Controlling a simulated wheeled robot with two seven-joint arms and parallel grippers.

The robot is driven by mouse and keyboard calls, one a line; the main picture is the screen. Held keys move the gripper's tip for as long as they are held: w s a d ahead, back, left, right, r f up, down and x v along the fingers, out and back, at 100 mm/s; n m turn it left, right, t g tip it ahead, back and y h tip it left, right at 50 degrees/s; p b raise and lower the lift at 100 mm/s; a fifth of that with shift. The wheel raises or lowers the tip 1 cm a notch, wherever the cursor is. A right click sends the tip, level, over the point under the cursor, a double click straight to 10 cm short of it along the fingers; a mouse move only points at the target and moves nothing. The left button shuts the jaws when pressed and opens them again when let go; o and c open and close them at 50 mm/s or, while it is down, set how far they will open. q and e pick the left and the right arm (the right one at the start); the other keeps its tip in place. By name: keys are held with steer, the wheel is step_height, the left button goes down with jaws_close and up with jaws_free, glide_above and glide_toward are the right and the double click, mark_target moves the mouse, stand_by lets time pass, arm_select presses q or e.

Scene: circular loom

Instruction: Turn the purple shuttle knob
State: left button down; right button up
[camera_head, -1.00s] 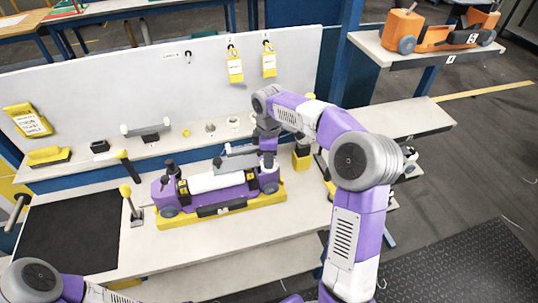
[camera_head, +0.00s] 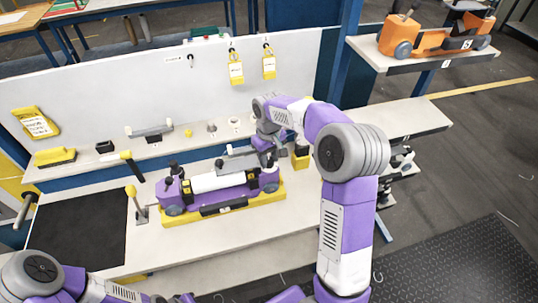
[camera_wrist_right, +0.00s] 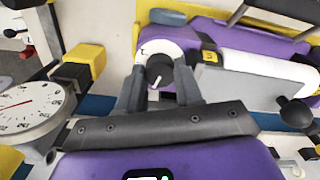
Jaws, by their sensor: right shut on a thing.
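The purple shuttle (camera_head: 243,196) with a white roll lies in a yellow-edged cradle on the bench. It also shows in the right wrist view (camera_wrist_right: 285,47). Its knob (camera_wrist_right: 158,72) is dark with a white pointer mark and sits on a white dial at the shuttle's end. My right gripper (camera_wrist_right: 160,80) is shut on the knob, with one finger on each side. In the head view the right gripper (camera_head: 268,160) is at the shuttle's right end, partly hidden by its own wrist. My left arm shows at the lower left, but its gripper is out of view.
A round gauge (camera_wrist_right: 28,108) and a yellow-capped block (camera_wrist_right: 85,60) stand close to the left in the wrist view. An orange shuttle (camera_head: 425,37) stands on the right shelf.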

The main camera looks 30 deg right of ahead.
mark_target(269, 160)
steer(key=m+p, duration=0.1)
steer(key=m, duration=0.5)
steer(key=shift+p, duration=0.4)
steer(key=m+p, duration=0.1)
steer(key=m, duration=0.5)
steer(key=shift+m+p, duration=0.3)
steer(key=o, duration=1)
steer(key=shift+o, duration=0.2)
step_height(269, 160, up, 8)
steer(key=shift+f+p, duration=0.2)
steer(key=shift+p, duration=0.3)
